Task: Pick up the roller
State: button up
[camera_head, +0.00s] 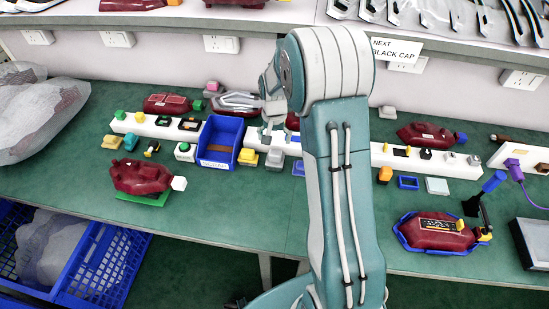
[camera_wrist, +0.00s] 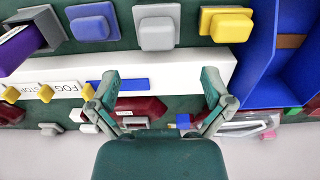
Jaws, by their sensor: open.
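A tool with a blue handle (camera_head: 494,181) and a black end (camera_head: 471,206) leans at the right of the green bench in the head view. It may be the roller, but it is too small to be sure. It is far to the right of my gripper (camera_head: 273,127). In the wrist view my gripper (camera_wrist: 158,88) is open, its fingers wide apart with nothing held between them. It is over the white strip (camera_wrist: 180,72) and a dark red lamp housing (camera_wrist: 148,106). No roller is clear in the wrist view.
A blue bin (camera_head: 219,128) stands left of my gripper. Yellow (camera_wrist: 228,25), grey (camera_wrist: 157,30) and blue (camera_wrist: 93,25) blocks line the strip. A purple item (camera_wrist: 18,48) sits in a grey holder. A red lamp in a blue tray (camera_head: 402,239) lies at right. My arm hides the bench middle.

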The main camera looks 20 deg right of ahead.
aim_at(275, 159)
jog(key=f, duration=0.9)
jog(key=shift+s+f, duration=0.25)
jog(key=shift+f, duration=0.05)
jog(key=c, duration=1)
